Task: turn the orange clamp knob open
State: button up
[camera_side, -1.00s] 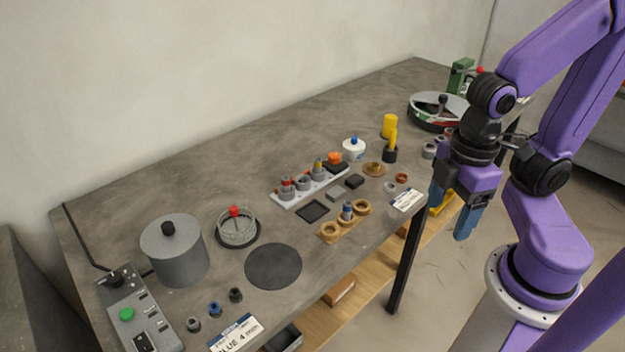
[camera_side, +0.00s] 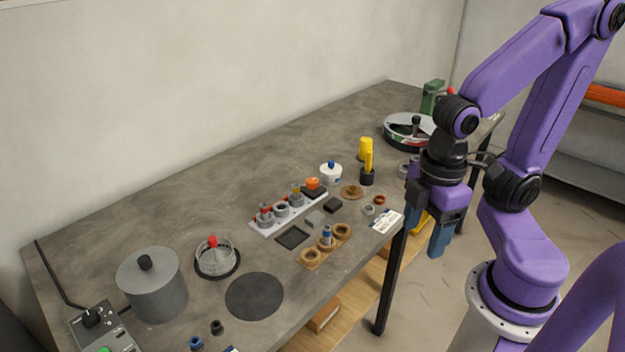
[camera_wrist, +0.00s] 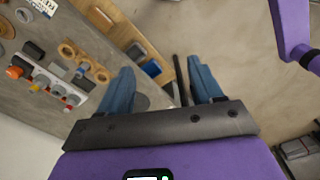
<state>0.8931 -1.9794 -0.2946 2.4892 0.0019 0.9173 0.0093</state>
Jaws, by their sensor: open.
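The orange clamp knob (camera_side: 313,183) sits at the far right end of the white frame jig (camera_side: 290,214) on the grey bench. It also shows in the wrist view (camera_wrist: 14,72), at the left edge. Several grey ring parts stand in a row along the jig, some with red or orange tops. My gripper (camera_side: 425,232) is off the bench's front right edge, to the right of the knob and well apart from it. In the wrist view its two blue fingers (camera_wrist: 160,78) are spread with nothing between them.
A wooden holder with rings (camera_side: 311,256) and a dark square tray (camera_side: 292,237) lie in front of the jig. A white pot with a blue top (camera_side: 331,172) and a yellow-handled tool (camera_side: 368,165) stand right of the knob. Lower wooden shelf (camera_side: 340,300) runs beneath.

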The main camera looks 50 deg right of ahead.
jog(key=w+a+r+m, duration=0.1)
jog(key=w+a+m, duration=0.1)
jog(key=w+m, duration=0.35)
jog(key=w+a+r+m, duration=0.2)
jog(key=w, duration=0.6)
jog(key=m, duration=1.7)
send_over(312, 180)
notch_tip(312, 180, down, 4)
notch_tip(312, 180, down, 17)
jog(key=shift+f, duration=0.2)
jog(key=c, duration=1.1)
